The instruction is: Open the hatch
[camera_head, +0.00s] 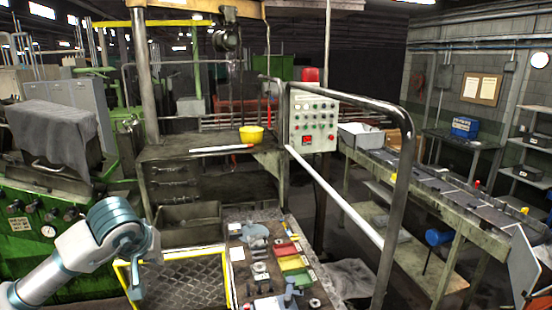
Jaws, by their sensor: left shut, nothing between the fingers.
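I cannot pick out with certainty which part is the hatch. A yellow-edged diamond-plate panel (185,285) lies low in front of me, left of the tool table. A green machine (60,243) with knobs and a gauge stands at the left, with a grey cloth draped over its dark upper box. My left arm comes in from the lower left and bends downward at its teal joint. My left gripper (136,286) is low by the panel's left yellow edge, small and hard to make out, shut and empty. I cannot tell whether it touches the edge.
A table with small parts and coloured trays (291,262) stands at the lower middle. A metal handrail (397,200) rises right of it. A conveyor-like bench (440,190) runs along the right.

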